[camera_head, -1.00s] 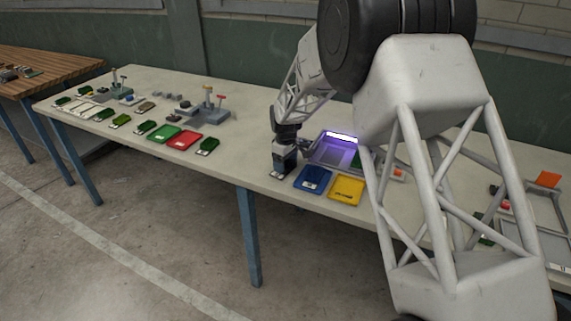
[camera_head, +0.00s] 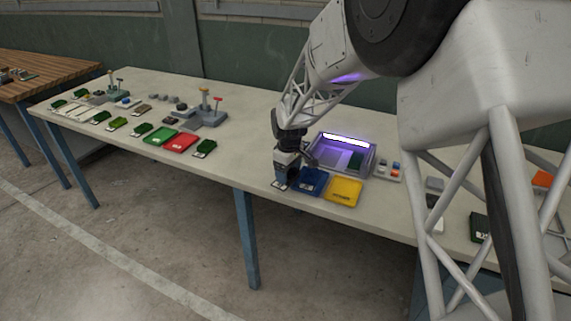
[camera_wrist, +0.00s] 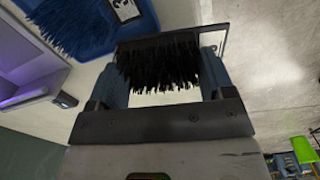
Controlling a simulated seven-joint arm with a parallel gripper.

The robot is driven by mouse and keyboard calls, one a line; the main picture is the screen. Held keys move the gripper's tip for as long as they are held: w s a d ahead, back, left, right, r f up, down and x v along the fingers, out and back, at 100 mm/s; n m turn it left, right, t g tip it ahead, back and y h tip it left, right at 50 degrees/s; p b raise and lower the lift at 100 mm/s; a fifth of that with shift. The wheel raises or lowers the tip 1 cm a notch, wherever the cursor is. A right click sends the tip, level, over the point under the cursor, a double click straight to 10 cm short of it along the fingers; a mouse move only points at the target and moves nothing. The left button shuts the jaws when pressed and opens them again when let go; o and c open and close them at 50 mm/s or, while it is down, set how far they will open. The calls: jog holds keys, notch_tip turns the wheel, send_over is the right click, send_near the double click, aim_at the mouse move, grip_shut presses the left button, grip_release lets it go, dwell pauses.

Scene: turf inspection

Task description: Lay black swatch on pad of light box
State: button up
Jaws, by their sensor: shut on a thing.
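The black swatch (camera_wrist: 160,62), a dark bristly tuft on a thin backing, is between my gripper's fingers in the wrist view. My gripper (camera_head: 281,178) is shut on it and points down, left of the blue tray. In the head view only the swatch's pale label end (camera_head: 278,186) shows below the fingers, low at the table's front edge. I cannot tell whether it touches the table. The light box (camera_head: 371,160), lit purple by a bright tube, stands behind and right of my gripper. Its grey pad (camera_head: 333,157) looks bare, with a dark green piece (camera_head: 356,160) beside it.
A blue tray (camera_head: 309,181) with a blue tuft is close to my gripper's right. A yellow tray (camera_head: 344,190) lies beyond it. A small button panel (camera_head: 388,170) is right of the light box. Green and red trays (camera_head: 181,142) lie left. The tabletop between is clear.

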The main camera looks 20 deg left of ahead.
aim_at(293, 182)
jog(key=shift+s+d+r, duration=0.1)
jog(key=shift+s+d, duration=0.55)
jog(key=shift+s, duration=0.25)
jog(key=shift+s+d+r, duration=0.15)
jog(key=shift+s+d, duration=0.55)
jog(key=shift+s, duration=0.2)
jog(key=shift+s+d+r, duration=0.1)
jog(key=shift+s+d, duration=0.55)
jog(key=shift+s, duration=0.25)
jog(key=shift+n, duration=0.9)
jog(key=w+d, duration=0.3)
jog(key=w, duration=0.1)
jog(key=w+d, duration=0.3)
jog(key=w, duration=0.2)
jog(key=w+d, duration=0.3)
jog(key=w, duration=0.1)
jog(key=shift+w+d+r, duration=0.2)
jog(key=shift+d+r, duration=0.05)
jog(key=shift+r, duration=0.15)
jog(key=shift+w+d, duration=0.5)
jog(key=w+a, duration=0.2)
jog(key=w, duration=0.2)
jog(key=w+a+f, duration=0.1)
jog(key=w+a, duration=0.1)
jog(key=w, duration=0.3)
jog(key=w+a, duration=0.3)
jog(key=w, duration=0.2)
jog(key=shift+w+f, duration=0.2)
